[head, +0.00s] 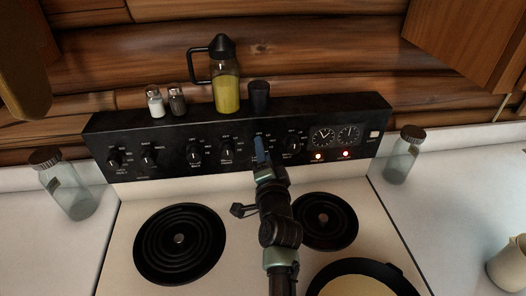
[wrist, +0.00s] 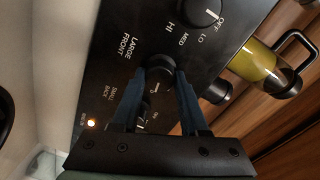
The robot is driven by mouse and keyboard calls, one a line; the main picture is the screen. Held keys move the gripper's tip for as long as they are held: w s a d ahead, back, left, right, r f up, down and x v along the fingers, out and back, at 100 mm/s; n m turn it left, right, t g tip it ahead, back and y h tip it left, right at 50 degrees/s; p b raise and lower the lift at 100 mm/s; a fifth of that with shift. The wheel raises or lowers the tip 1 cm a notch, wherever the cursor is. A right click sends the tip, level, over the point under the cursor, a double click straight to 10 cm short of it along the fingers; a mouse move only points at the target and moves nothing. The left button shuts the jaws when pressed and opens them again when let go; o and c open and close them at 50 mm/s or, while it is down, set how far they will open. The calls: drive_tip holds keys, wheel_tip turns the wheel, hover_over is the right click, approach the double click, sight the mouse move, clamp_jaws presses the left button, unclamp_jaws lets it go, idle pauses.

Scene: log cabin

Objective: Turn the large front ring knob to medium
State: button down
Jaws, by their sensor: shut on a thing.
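In the wrist view the large front ring knob (wrist: 160,64) is a dark round knob on the black control panel (wrist: 117,18), beside the "LARGE FRONT" lettering. My gripper (wrist: 161,75) is shut on it, with one blue finger at each side. In the head view my gripper (head: 260,146) is at the panel, in the right half of the knob row, and hides this knob. The knob's pointer setting cannot be told. A neighbouring knob (wrist: 200,8) has OFF, LO, MED and HI around it.
The small back knob (head: 292,144) is just right of my gripper. A juice bottle (head: 227,90), dark cup (head: 259,96) and two shakers (head: 155,102) stand on the panel top. A pan (head: 360,284) sits at front right; a rear burner (head: 325,220) lies beside my arm.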

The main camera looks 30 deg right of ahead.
drive_tip(key=shift+f, duration=0.15)
drive_tip(key=shift+c, duration=2.2)
unclamp_jaws()
drive_tip(key=shift+s, duration=0.1)
drive_tip(key=p+v, duration=0.1)
drive_tip(key=v, duration=1.1)
drive_tip(key=shift+s+a+p, duration=0.25)
drive_tip(key=shift+s+p, duration=0.05)
drive_tip(key=shift+p, duration=0.05)
